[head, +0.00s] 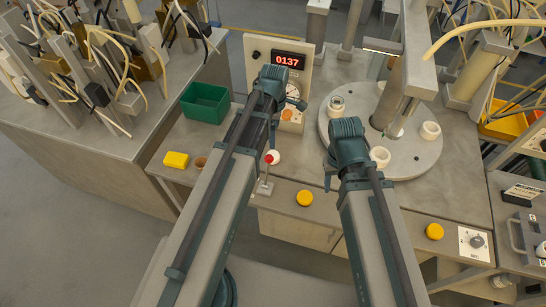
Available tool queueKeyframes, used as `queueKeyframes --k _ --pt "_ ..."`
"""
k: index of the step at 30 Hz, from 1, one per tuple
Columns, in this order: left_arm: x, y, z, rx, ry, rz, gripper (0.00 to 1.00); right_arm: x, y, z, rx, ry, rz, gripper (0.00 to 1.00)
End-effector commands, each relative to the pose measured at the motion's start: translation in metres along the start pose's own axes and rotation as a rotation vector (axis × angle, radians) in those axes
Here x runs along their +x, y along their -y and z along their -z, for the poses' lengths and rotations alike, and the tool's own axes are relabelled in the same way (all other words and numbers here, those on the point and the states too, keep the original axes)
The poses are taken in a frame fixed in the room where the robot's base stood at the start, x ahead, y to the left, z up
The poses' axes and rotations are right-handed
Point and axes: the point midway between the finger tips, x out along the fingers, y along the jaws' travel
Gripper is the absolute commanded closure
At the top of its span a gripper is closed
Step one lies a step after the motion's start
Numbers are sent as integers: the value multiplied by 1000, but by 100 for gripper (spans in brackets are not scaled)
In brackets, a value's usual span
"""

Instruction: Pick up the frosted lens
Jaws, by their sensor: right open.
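A pale white rounded piece (274,156), which may be the frosted lens, sits on the bench beside a small lever with a red knob. I cannot tell its surface finish at this size. My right gripper (347,130) is at the front left edge of the round turntable, to the right of the white piece and apart from it. It is open, with its fingers mostly hidden beneath the wrist. My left gripper (272,82) is in front of the box with the red display, beyond the white piece; its jaws are hidden by my arm.
The grey turntable (408,165) carries several pale ring-like holders (430,130) around a column. A green bin (205,102), a yellow block (176,160) and a brown cup (201,162) stand left. A cabled rack fills the far left.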

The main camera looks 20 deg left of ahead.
Motion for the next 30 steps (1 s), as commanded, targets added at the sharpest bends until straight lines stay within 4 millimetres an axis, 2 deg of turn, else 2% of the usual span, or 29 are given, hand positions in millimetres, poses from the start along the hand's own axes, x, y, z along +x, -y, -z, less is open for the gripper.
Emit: queueKeyframes --k 1,15,25,30 --pt "10 0 0 1 0 0 1 10 1 1 0 0 0 50" --pt "74 0 0 1 0 0 1 73 7 4 2 0 0 50" --pt "80 0 0 2 0 0 1 79 8 5 2 0 0 50" --pt "92 0 0 1 0 0 1 91 9 6 2 0 0 50"
